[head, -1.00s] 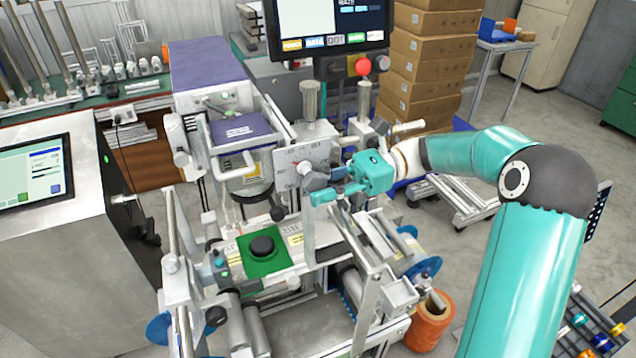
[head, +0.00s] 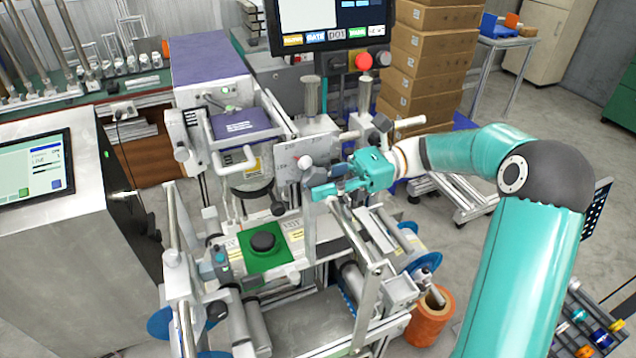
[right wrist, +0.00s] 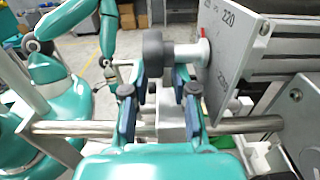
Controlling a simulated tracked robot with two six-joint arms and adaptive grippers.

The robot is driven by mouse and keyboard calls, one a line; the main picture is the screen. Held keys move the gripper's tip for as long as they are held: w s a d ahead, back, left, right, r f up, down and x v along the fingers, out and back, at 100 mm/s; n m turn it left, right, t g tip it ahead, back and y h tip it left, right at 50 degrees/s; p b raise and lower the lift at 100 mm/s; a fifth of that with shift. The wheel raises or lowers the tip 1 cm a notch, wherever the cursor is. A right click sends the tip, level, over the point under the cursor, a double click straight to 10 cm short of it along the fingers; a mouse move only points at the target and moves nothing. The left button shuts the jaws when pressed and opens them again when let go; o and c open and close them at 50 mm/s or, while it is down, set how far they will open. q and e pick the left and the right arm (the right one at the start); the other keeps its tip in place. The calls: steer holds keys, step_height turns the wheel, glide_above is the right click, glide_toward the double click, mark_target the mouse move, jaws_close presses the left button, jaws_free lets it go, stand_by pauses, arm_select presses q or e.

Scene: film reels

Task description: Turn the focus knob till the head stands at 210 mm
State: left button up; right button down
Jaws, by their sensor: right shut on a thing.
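The focus knob (right wrist: 153,48) is a dark grey round knob on a pale shaft in the right wrist view. In the head view it shows small beside the scale plate (head: 297,148), partly hidden by my fingers. My right gripper (right wrist: 160,76) is shut on the knob, with one finger on each side. In the head view my right gripper (head: 328,188) reaches it from the right. In the right wrist view the plate (right wrist: 222,55) shows 220 and a red pointer (right wrist: 205,31) near its upper left; I cannot read the exact value. My left gripper is not in view.
A purple-topped unit (head: 240,124) stands left of the plate. A green pad with a black disc (head: 263,242) lies below it. A metal rod (right wrist: 255,125) crosses close under my gripper. Stacked cartons (head: 428,75) stand behind; grey floor is free beyond them.

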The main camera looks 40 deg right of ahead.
steer(key=shift+s+f, duration=0.15)
steer(key=c, duration=1.3)
jaws_free()
steer(key=shift+o, duration=0.9)
steer(key=shift+s+d, duration=0.15)
steer(key=shift+s, duration=0.05)
steer(key=shift+w, duration=0.15)
steer(key=v, duration=0.7)
steer(key=shift+d, duration=0.25)
